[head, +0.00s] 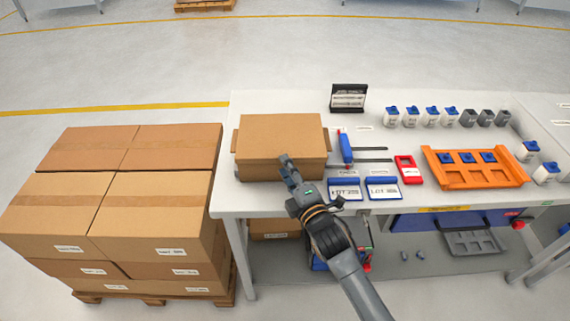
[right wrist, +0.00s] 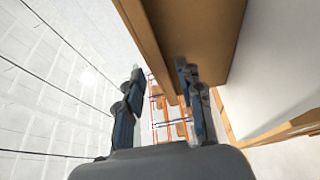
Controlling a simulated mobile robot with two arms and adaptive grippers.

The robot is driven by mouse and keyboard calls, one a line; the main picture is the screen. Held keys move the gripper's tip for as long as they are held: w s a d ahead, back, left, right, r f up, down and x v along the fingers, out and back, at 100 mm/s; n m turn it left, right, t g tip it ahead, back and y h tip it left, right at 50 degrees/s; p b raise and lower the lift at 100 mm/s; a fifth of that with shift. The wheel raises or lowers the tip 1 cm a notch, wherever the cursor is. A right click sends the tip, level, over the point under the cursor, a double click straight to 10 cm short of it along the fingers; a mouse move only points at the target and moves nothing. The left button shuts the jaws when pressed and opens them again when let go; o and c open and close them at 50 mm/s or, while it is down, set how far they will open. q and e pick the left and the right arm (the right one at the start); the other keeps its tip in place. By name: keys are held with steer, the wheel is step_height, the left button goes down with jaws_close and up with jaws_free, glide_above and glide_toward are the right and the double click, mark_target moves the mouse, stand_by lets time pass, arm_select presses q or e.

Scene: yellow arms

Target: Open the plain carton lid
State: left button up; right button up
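The plain brown carton (head: 262,133) sits on the left end of the white table, its top panel lying flat and closed. Narrow brown edges stick out at its left and right sides. My right gripper (head: 287,166) is at the carton's near side, by the front top edge. In the right wrist view the two fingers of this gripper (right wrist: 160,92) are apart. A brown edge of the carton (right wrist: 146,35) runs down toward the space between them, closer to the right finger. I cannot tell whether a finger touches it. My left gripper is out of view.
A blue-and-white upright tool (head: 345,148) and two blue-framed cards (head: 345,189) stand close right of the carton. A red device (head: 408,170), an orange tray (head: 474,177) and several small bottles lie further right. Stacked boxes (head: 115,205) stand left of the table (head: 222,195).

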steer(key=shift+w+a, duration=0.25)
steer(key=shift+w, duration=0.4)
jaws_close()
